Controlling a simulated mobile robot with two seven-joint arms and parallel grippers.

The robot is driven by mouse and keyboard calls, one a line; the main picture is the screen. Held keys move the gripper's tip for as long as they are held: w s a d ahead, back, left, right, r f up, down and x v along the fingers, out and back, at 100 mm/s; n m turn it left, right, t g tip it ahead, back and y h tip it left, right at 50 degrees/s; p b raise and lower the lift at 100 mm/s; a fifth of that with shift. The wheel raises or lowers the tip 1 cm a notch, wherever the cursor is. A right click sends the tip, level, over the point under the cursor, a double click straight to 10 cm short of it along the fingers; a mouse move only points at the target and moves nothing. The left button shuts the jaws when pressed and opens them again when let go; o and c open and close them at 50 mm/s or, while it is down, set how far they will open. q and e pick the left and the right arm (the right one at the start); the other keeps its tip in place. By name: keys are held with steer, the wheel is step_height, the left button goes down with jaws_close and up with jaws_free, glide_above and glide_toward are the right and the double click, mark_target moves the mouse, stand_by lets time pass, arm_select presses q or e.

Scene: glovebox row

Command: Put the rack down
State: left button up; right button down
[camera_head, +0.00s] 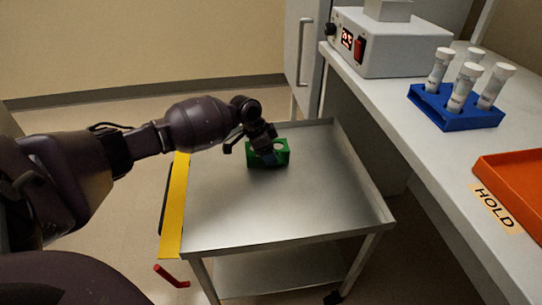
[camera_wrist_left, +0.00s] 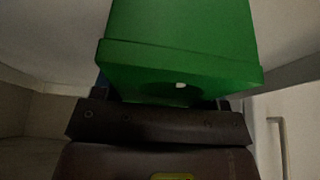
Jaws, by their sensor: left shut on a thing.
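A green rack (camera_head: 281,152) is at the far part of the steel cart's top (camera_head: 270,205) in the head view. My left gripper (camera_head: 268,154) is shut on the green rack from the near left side and partly covers it. In the left wrist view the green rack (camera_wrist_left: 180,55) fills the upper middle, close against the gripper (camera_wrist_left: 165,98). I cannot tell whether the rack's underside touches the cart top. No tubes show in the green rack. My right gripper is not in view.
The cart has raised rims and a yellow strip (camera_head: 174,205) on its left side. Its near top is clear. On the bench at right are a blue rack (camera_head: 455,117) with several capped tubes, an orange tray (camera_head: 515,185), a HOLD label (camera_head: 495,208) and a white instrument (camera_head: 390,45).

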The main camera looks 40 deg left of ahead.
arm_select(q)
steer(key=shift+f, duration=0.8)
steer(key=shift+r, duration=0.2)
steer(key=shift+f, duration=0.2)
steer(key=o, duration=1)
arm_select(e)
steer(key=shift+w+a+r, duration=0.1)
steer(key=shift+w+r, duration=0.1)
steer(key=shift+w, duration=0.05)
